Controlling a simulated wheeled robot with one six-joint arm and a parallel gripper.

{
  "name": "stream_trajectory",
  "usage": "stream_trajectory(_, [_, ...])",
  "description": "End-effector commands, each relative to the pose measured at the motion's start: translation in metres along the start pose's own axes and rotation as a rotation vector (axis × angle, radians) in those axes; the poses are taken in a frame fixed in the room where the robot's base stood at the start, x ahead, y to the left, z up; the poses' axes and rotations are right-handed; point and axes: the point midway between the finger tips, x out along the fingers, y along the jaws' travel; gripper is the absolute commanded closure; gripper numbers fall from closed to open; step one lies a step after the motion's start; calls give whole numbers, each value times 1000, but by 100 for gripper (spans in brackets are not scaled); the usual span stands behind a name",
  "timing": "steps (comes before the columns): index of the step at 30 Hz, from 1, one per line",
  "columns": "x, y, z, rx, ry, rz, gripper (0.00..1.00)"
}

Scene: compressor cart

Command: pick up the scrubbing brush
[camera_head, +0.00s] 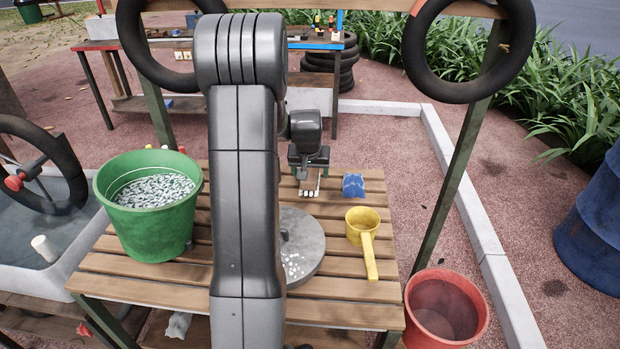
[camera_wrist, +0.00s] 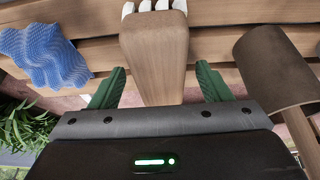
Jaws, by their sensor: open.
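The scrubbing brush (camera_head: 309,187) lies on the slatted wooden table, near its far edge. In the wrist view its wooden body (camera_wrist: 156,50) points toward me, with white bristle tufts at the top edge. The gripper holds nothing. Whether the fingertips reach down to the brush's height I cannot tell.
A blue wavy pad (camera_head: 353,185) lies right of the brush. A brown-headed tool (camera_wrist: 273,66) lies on its other side. A yellow dipper (camera_head: 362,226), a grey disc (camera_head: 305,245) and a green bucket (camera_head: 150,222) stand on the table (camera_head: 330,313). Tyres hang from the frame.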

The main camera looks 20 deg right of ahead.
Motion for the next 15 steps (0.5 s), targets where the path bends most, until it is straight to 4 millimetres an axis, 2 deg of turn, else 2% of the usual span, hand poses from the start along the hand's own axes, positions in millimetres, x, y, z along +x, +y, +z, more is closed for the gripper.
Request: stream_trajectory(15, [5,0,2,0,0,0,29])
